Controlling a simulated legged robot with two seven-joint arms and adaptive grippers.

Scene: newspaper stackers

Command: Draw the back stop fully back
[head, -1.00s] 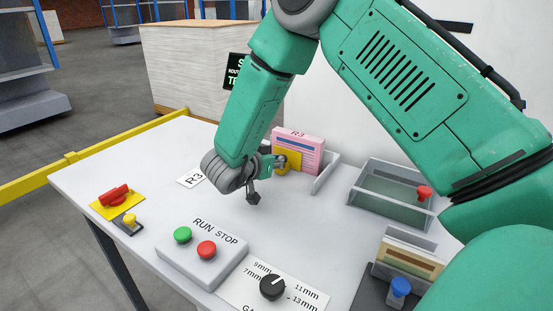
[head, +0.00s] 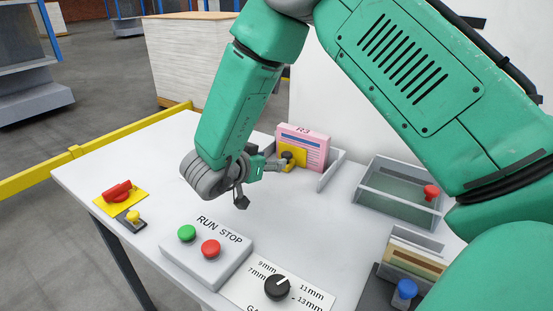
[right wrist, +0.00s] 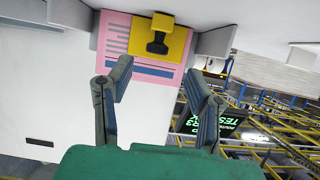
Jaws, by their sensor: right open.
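A yellow plate with a black knob (head: 291,156) stands against a pink stack marked R3 (head: 308,146); I take it for the back stop, though no label confirms this. The right wrist view shows the yellow plate (right wrist: 176,50) and its black knob (right wrist: 158,43) over the pink stack (right wrist: 117,45). My right gripper (head: 264,182) is open and empty, in front of the plate. In the right wrist view its fingertips (right wrist: 158,69) are spread below the knob, apart from it. One finger partly overlaps the plate in the head view. My left gripper is not in view.
Grey guide walls (head: 331,170) flank the stack. A clear-sided tray (head: 397,207) with a red knob (head: 431,192) is at right. A RUN/STOP box (head: 207,262), dial (head: 277,287) and red switch (head: 117,192) sit near the front. The table middle is clear.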

